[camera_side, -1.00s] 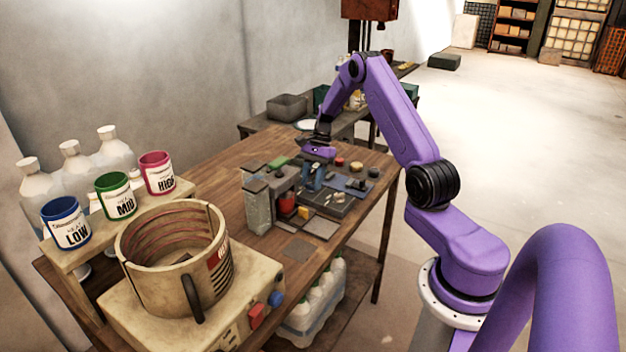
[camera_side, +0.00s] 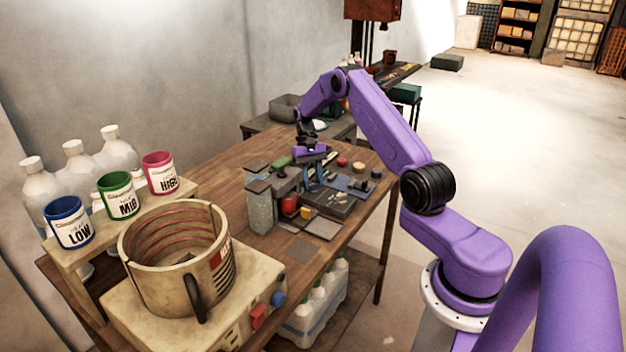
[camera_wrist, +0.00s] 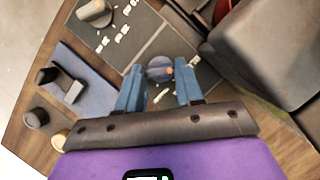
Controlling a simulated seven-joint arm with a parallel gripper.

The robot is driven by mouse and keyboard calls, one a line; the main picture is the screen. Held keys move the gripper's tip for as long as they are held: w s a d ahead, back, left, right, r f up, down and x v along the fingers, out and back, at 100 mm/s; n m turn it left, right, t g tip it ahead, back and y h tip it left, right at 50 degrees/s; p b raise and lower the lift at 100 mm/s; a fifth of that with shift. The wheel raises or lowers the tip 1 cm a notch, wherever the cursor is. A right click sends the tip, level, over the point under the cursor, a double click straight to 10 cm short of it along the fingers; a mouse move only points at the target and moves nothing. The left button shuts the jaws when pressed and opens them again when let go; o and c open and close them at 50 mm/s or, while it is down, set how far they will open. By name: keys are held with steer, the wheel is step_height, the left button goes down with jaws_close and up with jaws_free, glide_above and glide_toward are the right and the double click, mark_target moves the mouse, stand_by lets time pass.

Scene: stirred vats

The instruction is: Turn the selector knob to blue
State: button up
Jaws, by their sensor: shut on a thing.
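In the wrist view, a small round dark blue-grey knob (camera_wrist: 158,67) with an orange mark toward its right side sits between the two blue fingertips of my gripper (camera_wrist: 159,75). My gripper is shut on this knob, with a finger on its left and right. The knob stands by a dark panel (camera_wrist: 136,48) with white labels, too small to read. In the side view, my gripper (camera_side: 316,184) reaches down over the dark panel (camera_side: 333,203) on the wooden bench. The knob is not clear there, and I cannot tell which colour it points to.
Another knob (camera_wrist: 95,12) stands on the panel. A blue mat (camera_wrist: 82,82) with dark parts lies left of my gripper. A grey block (camera_wrist: 258,55) stands close on the right. In the side view, a large beige vat (camera_side: 174,270) and three labelled cups stand at the near left.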

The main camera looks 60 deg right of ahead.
steer(key=shift+n, duration=0.7)
steer(key=shift+h, duration=0.3)
steer(key=o, duration=1)
steer(key=shift+o, duration=0.2)
steer(key=v, duration=1.2)
steer(key=shift+w, duration=0.2)
steer(key=shift+a, duration=0.1)
